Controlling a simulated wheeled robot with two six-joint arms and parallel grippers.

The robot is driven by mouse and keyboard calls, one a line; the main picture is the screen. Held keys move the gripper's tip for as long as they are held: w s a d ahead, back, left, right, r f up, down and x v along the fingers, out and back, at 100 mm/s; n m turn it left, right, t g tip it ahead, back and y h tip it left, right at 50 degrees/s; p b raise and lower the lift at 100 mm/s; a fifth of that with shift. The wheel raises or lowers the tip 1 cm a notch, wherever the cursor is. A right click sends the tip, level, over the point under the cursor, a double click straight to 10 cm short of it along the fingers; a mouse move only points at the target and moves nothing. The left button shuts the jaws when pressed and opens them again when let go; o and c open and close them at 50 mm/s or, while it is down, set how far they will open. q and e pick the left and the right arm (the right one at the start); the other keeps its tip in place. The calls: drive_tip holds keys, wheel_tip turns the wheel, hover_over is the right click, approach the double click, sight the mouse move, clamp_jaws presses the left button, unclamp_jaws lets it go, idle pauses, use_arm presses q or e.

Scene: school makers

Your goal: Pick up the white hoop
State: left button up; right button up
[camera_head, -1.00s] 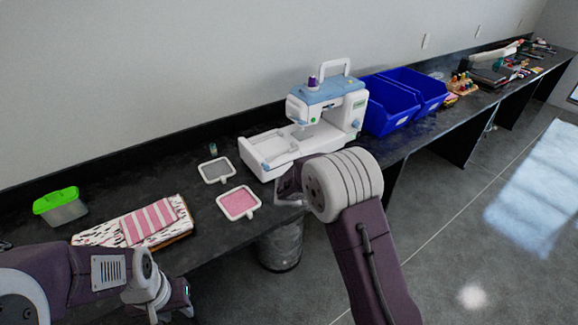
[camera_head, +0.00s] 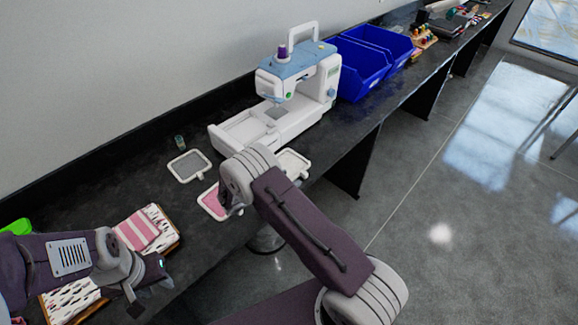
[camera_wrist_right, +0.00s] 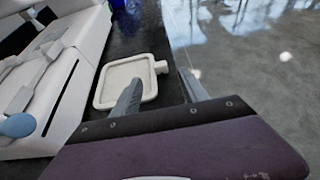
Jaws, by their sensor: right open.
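The white hoop (camera_head: 293,163), a rounded square frame with pale cloth and a small tab, lies on the black counter in front of the sewing machine. In the right wrist view the white hoop (camera_wrist_right: 132,78) lies flat just beyond my right gripper (camera_wrist_right: 158,86). That gripper is open; its left finger overlaps the hoop in the picture and its right finger is over the floor side. I cannot tell whether they touch. In the head view my right arm hides its fingers. My left gripper (camera_head: 150,288) is at the lower left, near the folded cloths; its jaws are unclear.
A grey hoop (camera_head: 189,166) and a partly hidden pink hoop (camera_head: 213,203) lie to the left. The white sewing machine (camera_head: 235,135) stands close behind the white hoop. Blue bins (camera_head: 357,70) stand further right. The counter's front edge is close to the hoop.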

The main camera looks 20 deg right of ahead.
sight(303, 173)
drive_tip(key=x, duration=0.3)
drive_tip(key=shift+d+f, duration=0.1)
drive_tip(key=shift+d, duration=0.05)
drive_tip(key=p+x, duration=0.1)
drive_tip(key=x, duration=0.4)
drive_tip(key=shift+w+d, duration=0.1)
drive_tip(key=shift+w, duration=0.05)
clamp_jaws()
